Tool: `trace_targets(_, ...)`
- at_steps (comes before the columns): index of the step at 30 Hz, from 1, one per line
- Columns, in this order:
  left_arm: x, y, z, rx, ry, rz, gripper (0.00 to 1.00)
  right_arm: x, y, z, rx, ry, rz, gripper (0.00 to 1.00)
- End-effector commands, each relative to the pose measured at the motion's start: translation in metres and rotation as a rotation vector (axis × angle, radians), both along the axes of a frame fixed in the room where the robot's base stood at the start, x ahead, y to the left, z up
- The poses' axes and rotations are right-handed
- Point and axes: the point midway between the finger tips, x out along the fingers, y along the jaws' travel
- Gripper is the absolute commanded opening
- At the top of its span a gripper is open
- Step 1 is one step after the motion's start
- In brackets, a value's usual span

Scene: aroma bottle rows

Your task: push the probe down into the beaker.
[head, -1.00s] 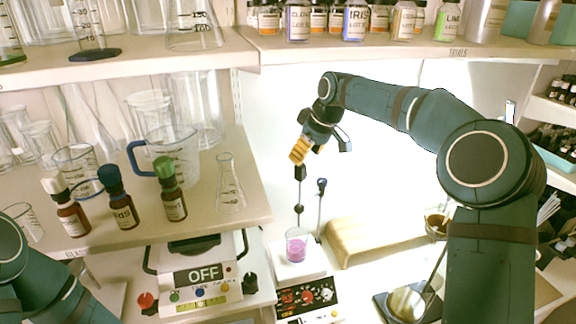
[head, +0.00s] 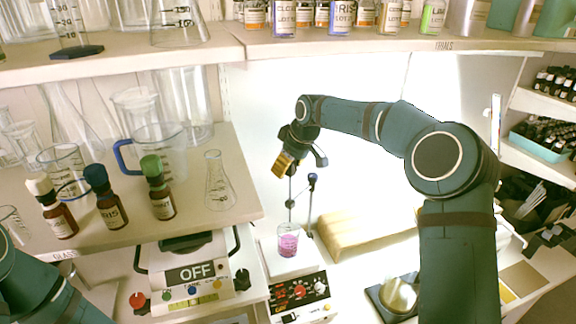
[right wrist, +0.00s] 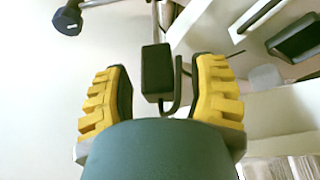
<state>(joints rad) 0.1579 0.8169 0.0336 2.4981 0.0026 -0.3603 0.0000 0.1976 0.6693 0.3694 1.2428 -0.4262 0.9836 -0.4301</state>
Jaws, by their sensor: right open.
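The probe (head: 291,204) hangs upright, a thin dark rod above the small clear beaker (head: 288,246) with pink liquid. How far its lower end reaches into the beaker is too small to tell. The beaker stands on the white plate of a stirrer (head: 300,296). My right gripper (head: 284,164) is at the probe's top, pointing down. In the right wrist view its yellow fingers (right wrist: 158,92) are open, with the probe's black top block (right wrist: 157,72) between them and a gap on each side. My left gripper is out of view; only my left arm shows at lower left.
A stand rod with a dark blue knob (head: 312,180) rises close beside the probe, right of the beaker. A tan padded block (head: 365,230) lies further right. A balance reading OFF (head: 195,273) and a shelf with capped bottles (head: 158,190) are on the left.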

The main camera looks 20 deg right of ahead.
Motion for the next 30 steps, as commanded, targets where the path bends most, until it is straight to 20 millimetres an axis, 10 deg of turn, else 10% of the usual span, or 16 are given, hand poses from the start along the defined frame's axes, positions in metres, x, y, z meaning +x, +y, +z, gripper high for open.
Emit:
trace_targets(5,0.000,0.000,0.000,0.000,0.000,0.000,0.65,0.000,0.000,0.000,0.000,0.000,0.000,0.00)
trace_targets(16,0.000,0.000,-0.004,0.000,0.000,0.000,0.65,0.000,0.000,-0.006,0.000,0.001,0.000,0.00)
trace_targets(30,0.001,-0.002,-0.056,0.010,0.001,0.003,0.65,0.000,0.000,-0.096,0.000,0.000,0.001,0.00)
